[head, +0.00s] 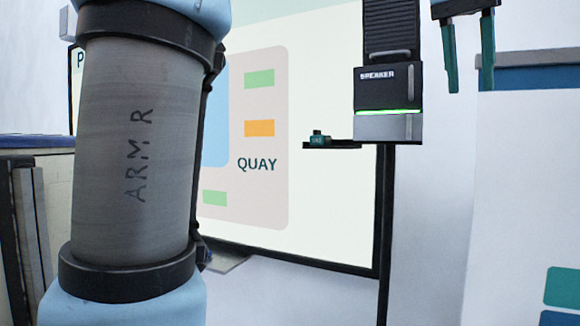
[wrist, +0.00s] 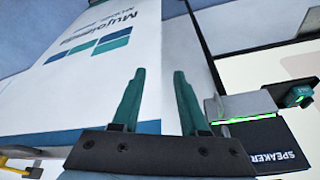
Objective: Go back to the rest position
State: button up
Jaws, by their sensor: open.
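My gripper (head: 469,91) is at the top right of the head view, with its two green fingers pointing down and apart. It is to the right of the black speaker unit (head: 387,100). In the wrist view my gripper (wrist: 160,74) shows both fingers spread with nothing between them. My arm link marked "ARM R" fills the left of the head view and hides part of the screen behind it.
A large screen (head: 310,200) reading "QUAY" stands behind. A small dark shelf (head: 346,146) beside the speaker holds a small green item (head: 317,138). A white panel (head: 525,190) stands at the right; a white surface with a logo (wrist: 105,65) lies beyond the fingers.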

jog(key=w+a+f+n+y+b, duration=0.15)
jog(key=w+a+f, duration=0.35)
jog(key=f, duration=0.5)
jog(key=w+a+f+n, duration=0.2)
jog(key=w+a+f, duration=0.3)
jog(key=f, duration=0.5)
jog(key=w+a+f+n+b, duration=0.1)
jog(key=w+a+f, duration=0.45)
jog(key=f, duration=0.45)
jog(key=s+a+f+n, duration=0.2)
jog(key=s+a+f, duration=0.1)
jog(key=a+f, duration=0.5)
jog(key=s+a+f+n+g+b, duration=0.1)
jog(key=s+a+f, duration=0.3)
jog(key=a+f, duration=0.5)
notch_tip(320, 180, down, 3)
jog(key=shift+s+r+n+y, duration=0.2)
jog(key=shift+s+n+y, duration=0.1)
jog(key=shift+n+y, duration=0.2)
jog(key=shift+a, duration=0.1)
